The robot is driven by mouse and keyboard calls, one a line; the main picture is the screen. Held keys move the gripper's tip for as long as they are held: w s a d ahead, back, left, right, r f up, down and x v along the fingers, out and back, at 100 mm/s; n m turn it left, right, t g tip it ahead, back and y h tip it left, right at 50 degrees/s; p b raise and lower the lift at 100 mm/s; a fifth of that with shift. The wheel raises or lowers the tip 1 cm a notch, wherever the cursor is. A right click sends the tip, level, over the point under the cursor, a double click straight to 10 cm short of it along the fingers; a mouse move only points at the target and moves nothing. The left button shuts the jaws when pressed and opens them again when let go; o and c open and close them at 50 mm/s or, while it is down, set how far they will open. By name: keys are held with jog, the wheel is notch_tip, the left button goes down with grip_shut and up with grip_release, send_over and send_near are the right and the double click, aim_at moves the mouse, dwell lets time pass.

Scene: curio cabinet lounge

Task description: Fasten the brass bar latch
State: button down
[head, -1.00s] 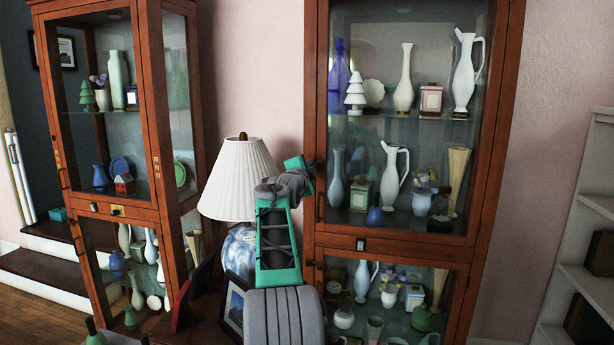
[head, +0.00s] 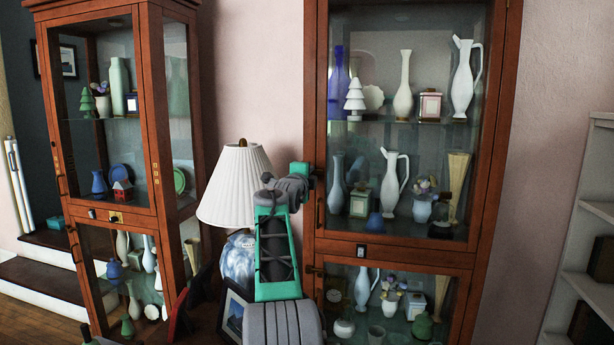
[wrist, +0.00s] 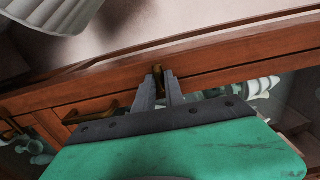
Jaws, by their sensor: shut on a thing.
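The brass bar latch (wrist: 159,70) is a small dark brass piece on the wooden frame of the right cabinet (head: 310,110). In the wrist view my gripper (wrist: 160,78) has its two grey fingers on either side of the latch, shut on it. The fingers hide part of the latch, so its exact angle is unclear. In the head view my gripper (head: 312,175) is at the left edge of the right cabinet's upper door (head: 400,239), with the latch too hidden to make out. That door looks closed in its frame.
A curved brass handle (wrist: 90,112) lies left of my fingers in the wrist view. A white-shaded lamp (head: 235,185) stands close left of my arm, with a picture frame (head: 232,312) below it. A second cabinet (head: 150,110) stands at left, shelves (head: 580,210) at right.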

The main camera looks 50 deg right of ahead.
jog(key=shift+w+a+r, duration=0.15)
jog(key=shift+r, duration=0.15)
jog(key=c, duration=1.5)
grip_release()
jog(key=shift+w+f, duration=0.1)
jog(key=shift+w, duration=0.05)
jog(key=shift+f, duration=0.1)
jog(key=shift+s, duration=0.2)
jog(key=b+v, duration=0.2)
jog(key=v, duration=0.5)
jog(key=shift+a+b, duration=0.3)
jog(key=shift+b, duration=0.05)
